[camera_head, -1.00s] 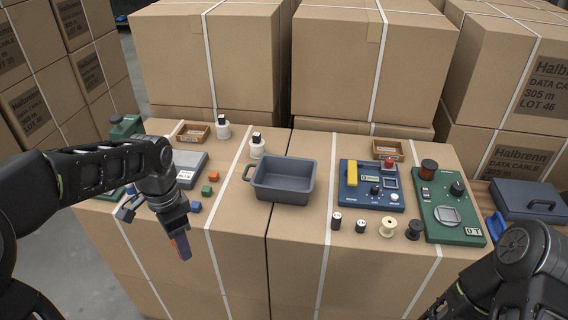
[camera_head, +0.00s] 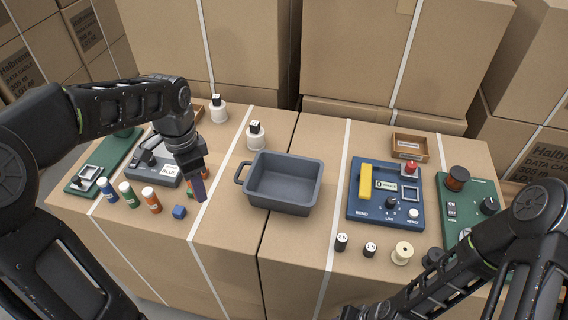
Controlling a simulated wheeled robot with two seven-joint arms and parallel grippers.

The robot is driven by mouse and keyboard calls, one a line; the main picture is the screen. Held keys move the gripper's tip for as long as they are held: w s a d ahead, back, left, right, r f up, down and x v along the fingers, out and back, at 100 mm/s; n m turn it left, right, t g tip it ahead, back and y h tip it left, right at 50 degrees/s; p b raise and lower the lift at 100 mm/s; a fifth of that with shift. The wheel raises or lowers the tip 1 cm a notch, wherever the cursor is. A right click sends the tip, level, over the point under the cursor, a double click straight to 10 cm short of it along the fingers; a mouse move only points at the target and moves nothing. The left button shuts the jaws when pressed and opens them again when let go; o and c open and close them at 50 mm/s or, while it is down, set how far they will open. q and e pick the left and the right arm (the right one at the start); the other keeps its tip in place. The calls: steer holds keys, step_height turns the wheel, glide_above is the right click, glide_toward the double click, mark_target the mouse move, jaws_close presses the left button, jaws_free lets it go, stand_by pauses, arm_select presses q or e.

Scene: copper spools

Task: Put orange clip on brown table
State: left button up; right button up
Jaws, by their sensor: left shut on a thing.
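My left gripper (camera_head: 193,168) points down over the left part of the brown box-top surface (camera_head: 228,245). Green and orange cubes are partly hidden behind the gripper. My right gripper (camera_head: 366,312) is only partly in view at the bottom edge, and its jaws are unclear.
A grey bin (camera_head: 284,208) stands right of the held piece. Several bottles (camera_head: 129,194) stand at the left. A blue panel (camera_head: 415,210), a green panel (camera_head: 484,190) and small spools (camera_head: 401,253) occupy the right. The front-middle surface is clear.

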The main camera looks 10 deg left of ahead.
arm_select(q)
glide_above(206, 216)
steer(key=shift+w+f, duration=0.1)
steer(key=shift+f, duration=3.05)
steer(key=shift+f, duration=0.1)
steer(key=shift+f, duration=1.75)
steer(key=shift+f, duration=0.2)
steer(key=o, duration=1.3)
steer(key=shift+r, duration=0.15)
